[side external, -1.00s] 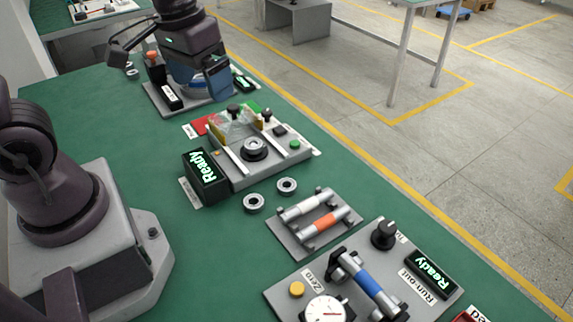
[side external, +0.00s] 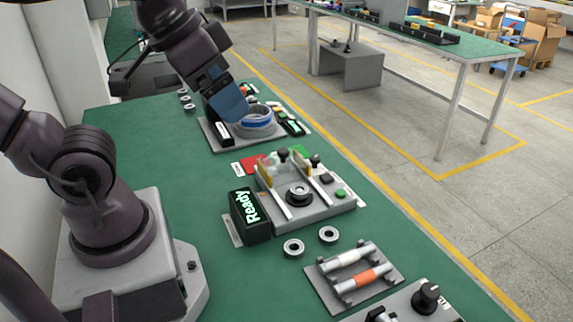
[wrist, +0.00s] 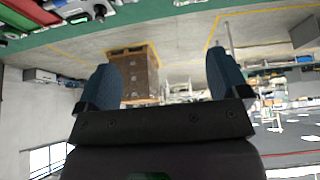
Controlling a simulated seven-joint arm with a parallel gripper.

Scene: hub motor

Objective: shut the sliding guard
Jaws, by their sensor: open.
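The sliding guard (side external: 277,168) is a clear cover with yellow side edges and a black knob (side external: 283,154). It sits at the back end of two pale rails on the grey fixture (side external: 328,209). A dark round seat with a metal ring (side external: 298,193) stands uncovered in front of it. My gripper (side external: 236,112) is tilted, behind and left of the guard, near the station with the blue-banded ring. It is apart from the guard. In the wrist view my gripper (wrist: 165,78) has its two blue fingers wide apart with nothing between them; the guard is not recognisable there.
A "Ready" display (side external: 249,214) stands at the fixture's left. Two loose rings (side external: 293,248) lie in front. The ring station (side external: 256,124) is under my gripper. A plate with white and orange bars (side external: 356,276) lies nearer. Green table (side external: 180,160) is clear at left.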

